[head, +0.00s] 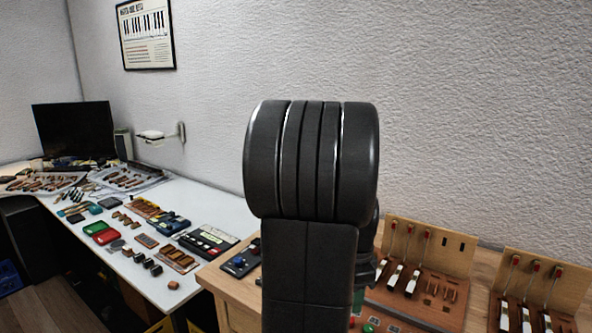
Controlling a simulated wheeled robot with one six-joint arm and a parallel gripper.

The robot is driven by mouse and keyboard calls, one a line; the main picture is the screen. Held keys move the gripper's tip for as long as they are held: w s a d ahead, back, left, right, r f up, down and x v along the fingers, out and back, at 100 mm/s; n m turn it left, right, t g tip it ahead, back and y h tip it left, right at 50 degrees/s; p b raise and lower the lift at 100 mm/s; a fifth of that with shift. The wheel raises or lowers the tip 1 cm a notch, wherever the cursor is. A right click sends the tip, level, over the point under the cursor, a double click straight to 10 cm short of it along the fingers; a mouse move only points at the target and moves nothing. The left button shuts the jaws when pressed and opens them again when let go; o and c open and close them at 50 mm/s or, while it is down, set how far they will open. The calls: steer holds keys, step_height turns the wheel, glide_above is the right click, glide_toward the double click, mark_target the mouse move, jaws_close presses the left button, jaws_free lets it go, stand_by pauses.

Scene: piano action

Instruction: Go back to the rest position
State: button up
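A large dark grey joint and link of my own arm stand upright in the middle of the head view and hide what is behind them. My gripper cannot be made out in this view. A small dark part shows behind the link at its right edge, but I cannot tell what it is.
A wooden bench (232,285) at the right holds two wooden stands with red-topped hammers, one nearer the middle (455,250) and one at the far right (565,283). A white table (200,190) at the left holds many small parts and a dark monitor (73,130).

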step_height(320, 180, down, 7)
steer(key=shift+f, duration=0.15)
steer(key=shift+m, duration=0.4)
steer(key=m, duration=0.3)
steer(key=shift+m, duration=0.4)
steer(key=m, duration=0.5)
steer(key=shift+b, duration=0.4)
step_height(320, 180, up, 12)
steer(key=shift+m+p, duration=0.35)
steer(key=shift+m, duration=0.05)
